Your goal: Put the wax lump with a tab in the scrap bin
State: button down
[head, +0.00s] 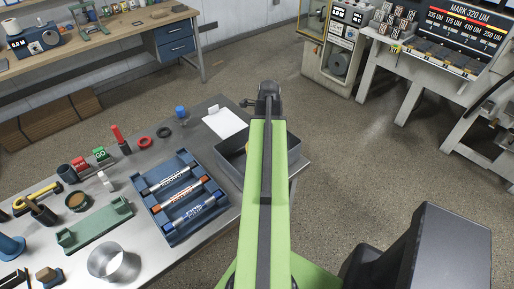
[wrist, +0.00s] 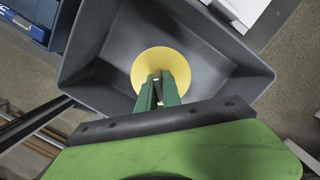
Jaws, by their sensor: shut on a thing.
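In the wrist view, my gripper (wrist: 158,84) is shut on the tab of the yellow wax lump (wrist: 161,58). The lump looks round and sits at the fingertips, over the inside of the grey scrap bin (wrist: 84,62). I cannot tell whether the lump touches the bin's floor. In the head view, the scrap bin (head: 297,158) stands at the right end of the metal table, partly hidden behind my green arm.
A blue tray (head: 159,210) with three labelled tubes lies left of the bin. A white sheet (head: 225,122) lies behind it. A green holder (head: 95,224), a metal cup (head: 108,260) and several small items crowd the table's left. Floor shows beyond the table's right edge.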

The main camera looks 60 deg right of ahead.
notch_tip(320, 180, down, 3)
jog(key=shift+d+r+b, duration=0.15)
jog(key=shift+b, duration=0.45)
jog(key=shift+r, duration=0.25)
jog(key=shift+f+b, duration=0.5)
jog(key=shift+f, duration=0.2)
jog(key=c, duration=1.5)
grip_release()
jog(key=shift+r, duration=0.1)
jog(key=r+p, duration=0.4)
jog(key=s+r+p, duration=0.1)
jog(key=r+p, duration=0.8)
jog(key=shift+s+d, duration=0.35)
jog(key=shift+d, duration=0.05)
